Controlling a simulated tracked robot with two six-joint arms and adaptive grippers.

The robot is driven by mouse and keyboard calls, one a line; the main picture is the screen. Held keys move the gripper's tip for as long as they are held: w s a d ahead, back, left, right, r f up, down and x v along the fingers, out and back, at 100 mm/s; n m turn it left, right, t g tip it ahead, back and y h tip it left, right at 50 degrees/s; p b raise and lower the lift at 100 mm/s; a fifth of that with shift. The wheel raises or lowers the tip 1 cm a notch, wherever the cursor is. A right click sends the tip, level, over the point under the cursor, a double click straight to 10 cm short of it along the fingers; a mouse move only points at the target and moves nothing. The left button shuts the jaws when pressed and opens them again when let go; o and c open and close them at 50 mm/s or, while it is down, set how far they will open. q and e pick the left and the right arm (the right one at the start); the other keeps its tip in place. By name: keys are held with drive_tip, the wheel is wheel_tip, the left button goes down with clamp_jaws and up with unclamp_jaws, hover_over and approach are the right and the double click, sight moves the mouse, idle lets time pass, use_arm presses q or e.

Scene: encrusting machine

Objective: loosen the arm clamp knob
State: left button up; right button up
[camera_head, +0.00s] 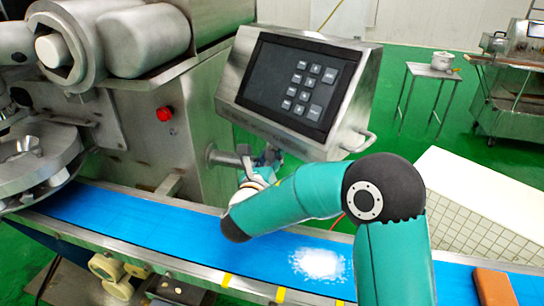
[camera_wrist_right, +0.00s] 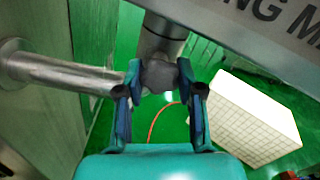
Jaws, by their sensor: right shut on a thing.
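In the right wrist view the arm clamp knob (camera_wrist_right: 158,77) is a grey lobed knob below a steel post (camera_wrist_right: 163,35). My right gripper (camera_wrist_right: 160,70) has a finger on each side of it and is shut on it. In the head view my right gripper (camera_head: 266,163) is under the control panel (camera_head: 290,80), by the steel support arm (camera_head: 224,158). The knob is hidden there behind the gripper and wrist. The support arm also shows in the right wrist view (camera_wrist_right: 60,73), coming in from the left. My left gripper is not in view.
The blue conveyor belt (camera_head: 130,217) runs below my right arm, with a white powder patch (camera_head: 318,263) and a brown block (camera_head: 493,287) on it. A red button (camera_head: 164,113) is on the machine body. A white tiled block (camera_head: 470,205) stands at right.

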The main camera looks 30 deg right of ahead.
drive_tip(key=shift+a+f, duration=0.15)
drive_tip(key=shift+f, duration=0.25)
drive_tip(key=o, duration=1)
drive_tip(key=shift+o, duration=0.8)
drive_tip(key=shift+r, duration=0.2)
drive_tip(key=v, duration=1.2)
